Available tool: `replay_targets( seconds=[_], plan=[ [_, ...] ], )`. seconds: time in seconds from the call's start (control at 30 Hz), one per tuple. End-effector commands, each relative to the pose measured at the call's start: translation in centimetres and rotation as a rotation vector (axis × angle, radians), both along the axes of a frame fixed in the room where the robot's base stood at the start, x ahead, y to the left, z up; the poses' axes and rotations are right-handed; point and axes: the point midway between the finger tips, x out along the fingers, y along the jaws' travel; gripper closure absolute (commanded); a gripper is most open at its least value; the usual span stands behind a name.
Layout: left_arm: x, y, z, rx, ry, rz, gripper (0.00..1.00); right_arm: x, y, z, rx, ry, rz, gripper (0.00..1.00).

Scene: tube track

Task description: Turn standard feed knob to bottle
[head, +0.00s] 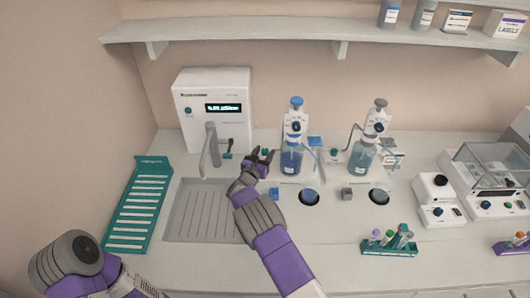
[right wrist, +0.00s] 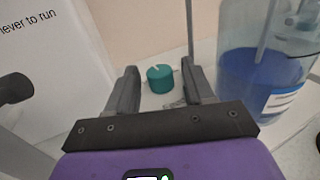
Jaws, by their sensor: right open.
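A teal feed knob (right wrist: 160,78) with a pale pointer mark on top stands on the counter in the right wrist view, between and beyond my fingers. It also shows small in the head view (head: 265,152), left of the blue-liquid bottle (head: 291,162). That bottle is at the right in the right wrist view (right wrist: 262,85). My right gripper (head: 260,157) is open around the knob's line of sight; I cannot tell whether a finger touches it. A similar teal knob (head: 334,153) stands by the second bottle (head: 361,160). No readable label tells which is standard. My left gripper is out of view.
A white dispenser unit (head: 214,90) with a grey tap (head: 211,145) stands left of my right gripper, behind a ribbed drain tray (head: 203,225). A green rack (head: 138,205) lies farther left. A tube holder (head: 389,247) and balance (head: 492,165) are right.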

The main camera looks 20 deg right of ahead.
Motion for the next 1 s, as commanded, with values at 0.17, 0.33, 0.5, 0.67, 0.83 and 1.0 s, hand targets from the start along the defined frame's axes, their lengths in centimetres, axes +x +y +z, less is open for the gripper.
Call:
replay_targets(
  seconds=[0.17, 0.33, 0.5, 0.67, 0.83, 1.0],
  plan=[
    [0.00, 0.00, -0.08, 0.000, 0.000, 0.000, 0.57, 0.92, -0.78, 0.00, 0.001, -0.001, -0.001, 0.48],
    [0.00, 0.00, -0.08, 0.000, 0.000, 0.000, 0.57, 1.09, -0.88, 0.01, 0.000, 0.000, 0.000, 0.48],
    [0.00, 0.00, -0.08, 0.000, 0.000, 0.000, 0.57, 1.06, -0.87, 0.01, 0.000, 0.000, 0.000, 0.52],
    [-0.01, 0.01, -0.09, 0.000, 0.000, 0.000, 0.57, 1.05, -0.86, 0.01, 0.000, 0.000, 0.000, 0.77],
    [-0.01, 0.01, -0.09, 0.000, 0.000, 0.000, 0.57, 1.05, -0.85, 0.01, 0.000, 0.000, 0.000, 0.97],
    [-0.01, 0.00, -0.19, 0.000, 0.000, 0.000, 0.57, 1.02, -0.86, -0.01, -0.001, 0.001, 0.014, 0.97]
  ],
)
